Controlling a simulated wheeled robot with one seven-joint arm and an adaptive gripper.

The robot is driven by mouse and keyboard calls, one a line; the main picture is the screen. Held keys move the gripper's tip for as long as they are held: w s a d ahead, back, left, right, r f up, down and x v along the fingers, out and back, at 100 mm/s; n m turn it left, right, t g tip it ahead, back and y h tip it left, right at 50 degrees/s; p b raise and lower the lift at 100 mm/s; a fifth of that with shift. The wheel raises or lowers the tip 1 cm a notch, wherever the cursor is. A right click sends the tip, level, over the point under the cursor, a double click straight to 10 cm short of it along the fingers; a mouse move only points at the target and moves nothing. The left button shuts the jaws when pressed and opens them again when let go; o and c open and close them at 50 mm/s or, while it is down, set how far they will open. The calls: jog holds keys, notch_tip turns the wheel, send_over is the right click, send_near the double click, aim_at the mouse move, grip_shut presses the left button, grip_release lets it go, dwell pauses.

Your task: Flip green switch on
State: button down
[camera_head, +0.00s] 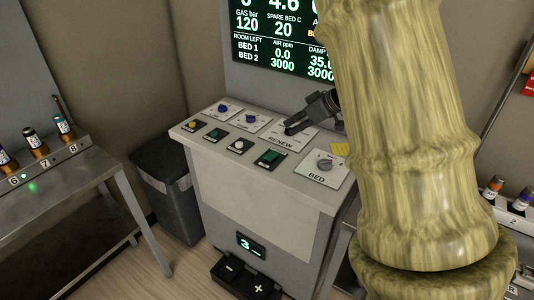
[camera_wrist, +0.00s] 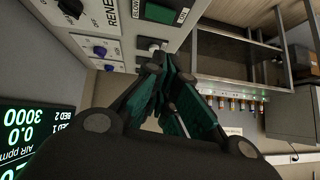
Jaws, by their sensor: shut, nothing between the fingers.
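My gripper (camera_head: 288,130) is shut and empty, above the panel near the RENEW label, behind the right green switch. In the wrist view, my shut fingers (camera_wrist: 158,68) point at the panel, beside a white button (camera_wrist: 150,43). A green switch (camera_wrist: 165,12) shows at the top edge.
The console (camera_head: 255,212) also carries blue knobs (camera_head: 250,119), a yellow button (camera_head: 193,124) and a BED knob (camera_head: 325,164). A lit display (camera_head: 280,45) rises behind. A dark bin (camera_head: 165,185) stands at left. My arm blocks the right side.

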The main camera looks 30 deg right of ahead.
jog(key=shift+w+a, duration=0.15)
jog(key=shift+a, duration=0.05)
jog(key=shift+f, duration=0.1)
jog(key=p, duration=0.2)
send_over(270, 158)
jog(key=f, duration=0.6)
jog(key=shift+d+f, duration=0.35)
notch_tip(270, 158, down, 2)
jog(key=shift+w+a+f, duration=0.1)
jog(key=shift+a, duration=0.05)
jog(key=shift+a+f+p, duration=0.1)
jog(key=shift+f+p, duration=0.3)
jog(key=shift+f, duration=0.6)
jog(key=shift+a+f, duration=0.1)
